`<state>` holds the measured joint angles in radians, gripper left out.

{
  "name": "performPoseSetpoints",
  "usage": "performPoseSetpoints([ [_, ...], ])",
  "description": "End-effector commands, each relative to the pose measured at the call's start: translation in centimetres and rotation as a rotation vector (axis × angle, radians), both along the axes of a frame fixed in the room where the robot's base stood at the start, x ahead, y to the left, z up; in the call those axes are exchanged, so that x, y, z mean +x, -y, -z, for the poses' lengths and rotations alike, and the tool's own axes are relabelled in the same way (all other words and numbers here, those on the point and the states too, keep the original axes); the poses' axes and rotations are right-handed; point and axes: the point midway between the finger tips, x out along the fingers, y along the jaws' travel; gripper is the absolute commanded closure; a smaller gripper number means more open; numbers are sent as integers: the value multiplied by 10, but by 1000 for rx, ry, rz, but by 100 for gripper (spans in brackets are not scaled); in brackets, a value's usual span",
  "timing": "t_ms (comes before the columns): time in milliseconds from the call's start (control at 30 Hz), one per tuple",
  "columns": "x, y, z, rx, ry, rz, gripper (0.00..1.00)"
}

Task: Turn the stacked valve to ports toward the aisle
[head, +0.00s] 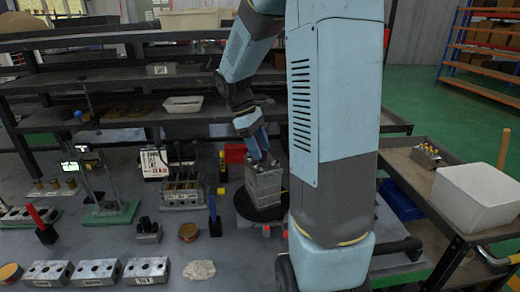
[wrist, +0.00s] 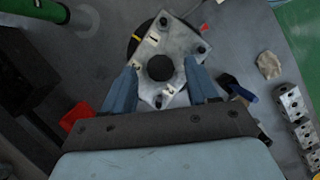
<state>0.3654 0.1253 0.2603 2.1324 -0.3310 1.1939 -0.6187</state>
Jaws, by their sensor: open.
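The stacked valve (head: 264,186) is a grey block stack standing upright on a dark round turntable (head: 247,211) on the bench. In the wrist view I look down on the stacked valve (wrist: 184,40), with a dark round centre, corner bolts and small number labels. Its top sits turned relative to my fingers. My gripper (head: 263,157) is open above and around its top; in the wrist view the fingers of my gripper (wrist: 160,68) lie on either side of it. I cannot tell whether they touch it. The side ports are hidden in the wrist view.
A red bin (head: 235,153) stands behind the valve, and a blue-handled tool (head: 214,216) to its left. Several drilled metal blocks (head: 97,272) line the front left. A cart with a white tub (head: 476,197) is at the right, by the green aisle floor (head: 425,105).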

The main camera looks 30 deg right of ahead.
Motion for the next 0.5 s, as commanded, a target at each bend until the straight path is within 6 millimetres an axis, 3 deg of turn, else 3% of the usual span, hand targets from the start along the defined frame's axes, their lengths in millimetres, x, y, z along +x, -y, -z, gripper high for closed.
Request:
performPoseSetpoints([
  [467,-3,3,11,0,1,-1,41],
  [500,-3,3,10,0,1,-1,45],
])
